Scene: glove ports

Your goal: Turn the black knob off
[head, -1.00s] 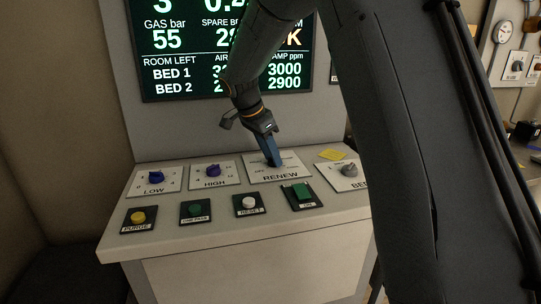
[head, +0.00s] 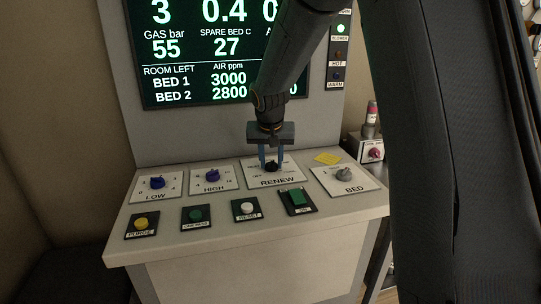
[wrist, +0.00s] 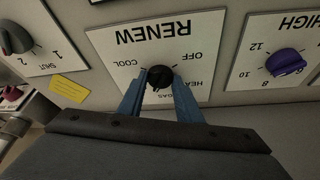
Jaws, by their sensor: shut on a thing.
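The black knob (head: 271,165) sits on the white RENEW plate (head: 283,181) on the sloped console. It also shows in the wrist view (wrist: 159,78), where the plate appears upside down with OFF, COOL, HEAT and GAS labels around the knob. My gripper (head: 272,162) reaches down from above, its two blue fingers on either side of the knob and shut on it. In the wrist view the fingers (wrist: 160,80) flank the knob closely. I cannot tell clearly which label the knob points at.
Purple LOW (head: 157,183) and HIGH (head: 211,175) knobs are left; a grey BED knob (head: 344,174) is right. PURGE (head: 140,223), RESET (head: 245,209) and other buttons line the front. A yellow note (head: 327,158) lies behind. A screen (head: 200,60) stands at the back.

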